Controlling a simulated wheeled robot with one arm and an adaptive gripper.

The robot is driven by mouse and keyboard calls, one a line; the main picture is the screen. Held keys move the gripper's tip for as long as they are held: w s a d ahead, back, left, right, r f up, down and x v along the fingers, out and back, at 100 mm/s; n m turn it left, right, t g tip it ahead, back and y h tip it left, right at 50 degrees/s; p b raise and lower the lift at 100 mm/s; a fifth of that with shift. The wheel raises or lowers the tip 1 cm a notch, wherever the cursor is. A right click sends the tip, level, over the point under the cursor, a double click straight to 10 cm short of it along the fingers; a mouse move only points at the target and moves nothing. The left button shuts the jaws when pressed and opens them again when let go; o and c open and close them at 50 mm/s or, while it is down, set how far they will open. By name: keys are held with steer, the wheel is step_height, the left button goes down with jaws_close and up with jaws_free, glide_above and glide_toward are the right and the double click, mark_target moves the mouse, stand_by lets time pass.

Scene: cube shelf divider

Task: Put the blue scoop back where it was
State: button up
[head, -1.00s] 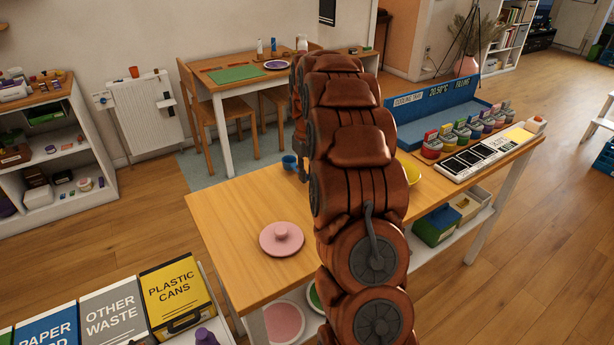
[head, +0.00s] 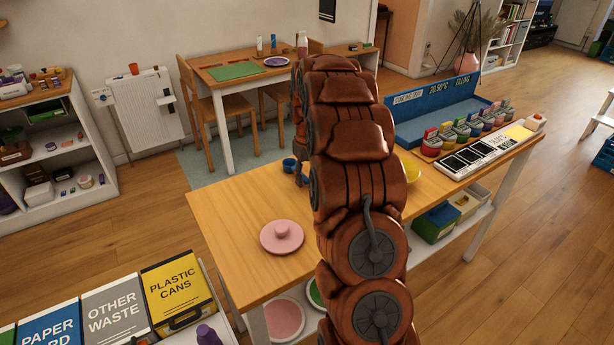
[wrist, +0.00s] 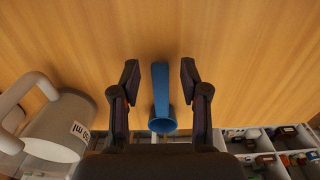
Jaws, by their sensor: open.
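The blue scoop (wrist: 161,88) shows in the wrist view against a wooden surface, its handle toward the top of the picture and its round open end toward the bottom. My gripper (wrist: 160,75) is open, with one finger on each side of the scoop. A gap shows between the scoop and each finger. In the head view my arm covers the gripper. A small blue item (head: 289,165) stands near the far edge of the wooden table (head: 235,205), left of my arm; I cannot tell if it is the scoop.
A grey measuring cup (wrist: 58,125) is close on the left in the wrist view, and a compartmented container (wrist: 270,145) is at lower right. The table's left part is mostly clear.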

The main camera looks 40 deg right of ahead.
step_height(320, 180, up, 12)
steer(key=b, duration=0.2)
stand_by(0.4)
steer(key=shift+s, duration=0.1)
steer(key=s+a+r, duration=0.1)
steer(key=s+a, duration=0.5)
steer(key=a, duration=0.3)
steer(key=s+a, duration=0.7)
steer(key=a, duration=0.2)
steer(key=s+a+f, duration=0.2)
steer(key=s+a, duration=0.1)
steer(key=s, duration=0.5)
steer(key=s+a+f+g, duration=0.1)
steer(key=s+a+f, duration=0.2)
steer(key=s, duration=0.5)
steer(key=s+a+f+n+g, duration=0.1)
steer(key=s+a, duration=0.3)
steer(key=s, duration=0.4)
steer(key=shift+f, duration=0.7)
